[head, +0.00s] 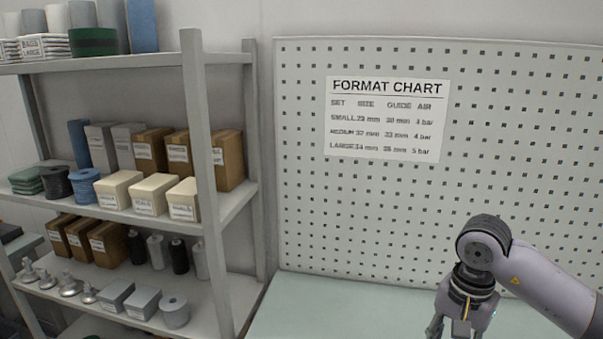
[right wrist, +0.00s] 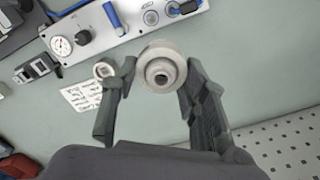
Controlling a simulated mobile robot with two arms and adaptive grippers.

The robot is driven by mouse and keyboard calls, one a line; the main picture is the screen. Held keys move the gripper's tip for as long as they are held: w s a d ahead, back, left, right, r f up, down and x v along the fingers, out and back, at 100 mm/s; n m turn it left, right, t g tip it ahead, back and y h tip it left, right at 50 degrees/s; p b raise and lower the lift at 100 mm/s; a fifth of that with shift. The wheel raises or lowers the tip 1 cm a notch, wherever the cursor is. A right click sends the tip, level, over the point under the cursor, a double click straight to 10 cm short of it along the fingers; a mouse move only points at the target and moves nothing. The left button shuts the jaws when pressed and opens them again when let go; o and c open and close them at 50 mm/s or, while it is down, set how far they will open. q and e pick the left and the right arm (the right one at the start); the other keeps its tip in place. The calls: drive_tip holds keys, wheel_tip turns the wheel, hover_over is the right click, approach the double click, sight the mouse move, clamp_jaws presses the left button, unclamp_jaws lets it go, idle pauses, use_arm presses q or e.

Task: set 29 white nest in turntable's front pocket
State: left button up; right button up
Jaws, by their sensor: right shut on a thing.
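My right gripper (head: 455,328) hangs at the bottom right of the head view, pointing down over the pale green bench top, its tips partly cut off by the frame. In the right wrist view my right gripper (right wrist: 155,85) is shut on a round whitish stepped piece with a dark centre hole, which I take to be the white nest (right wrist: 150,55). The nest sits between the two fingertips; no size mark on it is readable. The turntable and its front pocket cannot be made out in either view. My left gripper is not in view.
A control panel (right wrist: 92,35) with gauge, knob and blue handle lies beyond the fingers. A small pale ring (right wrist: 103,69) and a white card (right wrist: 80,97) are left of them. A pegboard (head: 400,210) with a format chart (head: 386,120) stands behind; a loaded shelf (head: 235,205) is left.

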drive_tip(key=s+a+f+n, duration=0.4)
drive_tip(key=s+a+n, duration=0.3)
drive_tip(key=s+n, duration=0.2)
drive_tip(key=shift+s+a+f+n, duration=0.15)
drive_tip(key=shift+s+a+n, duration=0.15)
drive_tip(key=shift+s, duration=0.45)
